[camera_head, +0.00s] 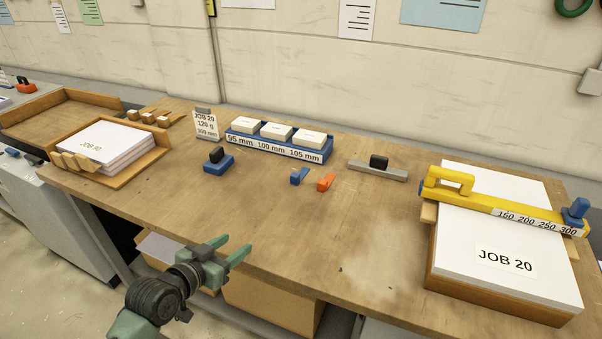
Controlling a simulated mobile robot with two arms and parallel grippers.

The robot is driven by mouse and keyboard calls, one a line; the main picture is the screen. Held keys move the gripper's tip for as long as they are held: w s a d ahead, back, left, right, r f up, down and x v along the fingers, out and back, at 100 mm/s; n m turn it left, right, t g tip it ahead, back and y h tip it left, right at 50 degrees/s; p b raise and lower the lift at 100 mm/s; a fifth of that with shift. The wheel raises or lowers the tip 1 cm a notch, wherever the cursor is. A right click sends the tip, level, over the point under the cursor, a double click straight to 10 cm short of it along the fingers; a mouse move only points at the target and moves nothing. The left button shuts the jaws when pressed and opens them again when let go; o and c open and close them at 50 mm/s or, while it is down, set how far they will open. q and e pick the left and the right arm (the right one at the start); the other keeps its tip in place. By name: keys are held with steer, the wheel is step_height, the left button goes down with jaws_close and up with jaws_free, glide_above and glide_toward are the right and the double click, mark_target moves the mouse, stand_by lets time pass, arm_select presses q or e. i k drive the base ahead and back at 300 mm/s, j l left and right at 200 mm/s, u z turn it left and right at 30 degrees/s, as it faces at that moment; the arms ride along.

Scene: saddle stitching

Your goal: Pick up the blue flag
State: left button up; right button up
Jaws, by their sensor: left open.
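A small blue flag (299,176) lies on the wooden bench (245,200), in front of a blue tray of white blocks. A similar orange piece (326,182) lies just to its right, apart from it. My left gripper (232,247) has green fingers and is open and empty. It is by the bench's front edge, to the lower left of the blue flag and well apart from it. My right gripper does not show.
A blue block with a dark knob (217,161) stands left of the flag. The blue tray (258,146) is behind it. A grey bar with a dark knob (378,168) is to the right. A paper stack marked JOB 20 (470,245) carries a yellow ruler (500,205). The bench before the flag is clear.

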mark_target(295, 178)
steer(key=i+l, duration=0.55)
steer(key=i, duration=0.2)
